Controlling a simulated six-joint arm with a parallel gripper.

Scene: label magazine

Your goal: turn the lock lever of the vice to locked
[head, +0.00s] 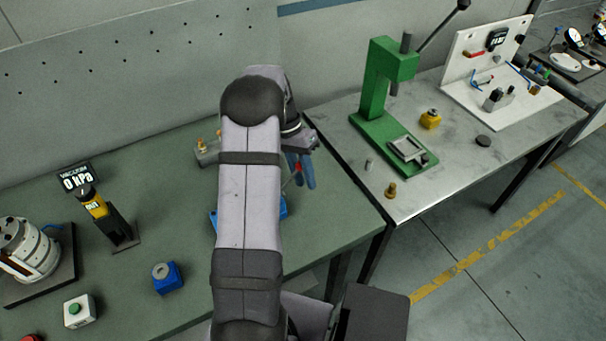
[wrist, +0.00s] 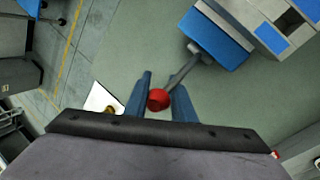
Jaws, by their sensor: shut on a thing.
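The vice is mostly hidden behind my arm in the head view, where only a blue edge (head: 283,208) of it shows. In the wrist view its blue body (wrist: 222,48) lies at the upper right. The lock lever (wrist: 184,73) is a thin grey rod running from the vice to a red ball knob (wrist: 158,99). My gripper (wrist: 163,86) has its two blue fingers on either side of the lever at the knob end and is shut on it. In the head view my gripper (head: 301,172) is beyond my forearm, with the red knob (head: 298,168) at its fingers.
A block with brass parts (head: 207,152) is behind my arm. A green press (head: 385,90) stands on the right table.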

